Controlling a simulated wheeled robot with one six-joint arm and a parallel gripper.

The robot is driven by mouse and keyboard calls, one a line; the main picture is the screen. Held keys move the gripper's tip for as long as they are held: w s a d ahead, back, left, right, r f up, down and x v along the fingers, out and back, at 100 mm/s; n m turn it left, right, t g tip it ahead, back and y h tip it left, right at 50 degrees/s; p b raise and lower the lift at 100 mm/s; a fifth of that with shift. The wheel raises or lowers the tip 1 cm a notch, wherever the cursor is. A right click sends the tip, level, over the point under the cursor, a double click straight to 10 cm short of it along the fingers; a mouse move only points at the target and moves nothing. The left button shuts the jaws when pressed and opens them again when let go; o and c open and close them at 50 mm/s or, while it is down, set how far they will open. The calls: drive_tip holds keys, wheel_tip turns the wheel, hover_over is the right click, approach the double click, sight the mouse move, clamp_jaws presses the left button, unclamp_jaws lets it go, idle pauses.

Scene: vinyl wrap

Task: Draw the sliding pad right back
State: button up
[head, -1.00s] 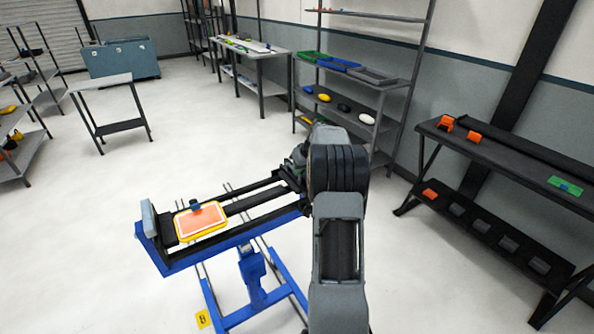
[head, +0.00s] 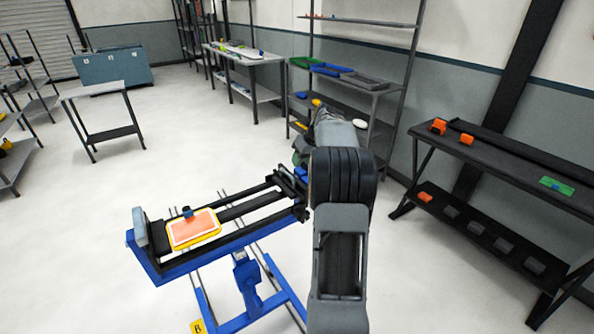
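In the head view, a flat orange pad (head: 194,231) with a yellow rim lies on the dark rails of a blue-framed stand (head: 163,270). It sits near the stand's left end, beside an upright grey plate (head: 140,225). A small blue knob (head: 187,212) stands at the pad's far edge. Which part is the sliding pad is not marked; the orange pad looks like it. My arm rises right of the stand and its forearm points away, past the rails' right end. My gripper is hidden behind my arm, so its fingers do not show. Nothing of mine touches the orange pad.
A dark bench (head: 506,165) with orange and green items stands at right. Shelving (head: 366,85) with coloured trays is behind my arm. A small grey table (head: 97,90) stands at back left. A yellow floor marker (head: 198,327) lies by the stand's base. The floor at left is clear.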

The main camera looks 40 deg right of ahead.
drive_tip(key=v, duration=0.6)
idle(0.6)
drive_tip(key=s+a+f+m+g, duration=0.2)
drive_tip(key=s+a+f+m, duration=0.15)
drive_tip(key=f, duration=0.25)
drive_tip(key=s+a+n, duration=0.1)
drive_tip(key=s+a, duration=0.4)
drive_tip(key=a, duration=0.4)
drive_tip(key=s+a+f+n+h, duration=0.1)
drive_tip(key=s+a, duration=0.4)
drive_tip(key=a, duration=0.5)
drive_tip(key=s+a+n+t, duration=0.1)
drive_tip(key=s+a+n, duration=0.2)
drive_tip(key=s+a, duration=0.3)
drive_tip(key=shift+a+f+h, duration=0.15)
drive_tip(key=shift+a+h, duration=0.15)
drive_tip(key=shift+a, duration=1.9)
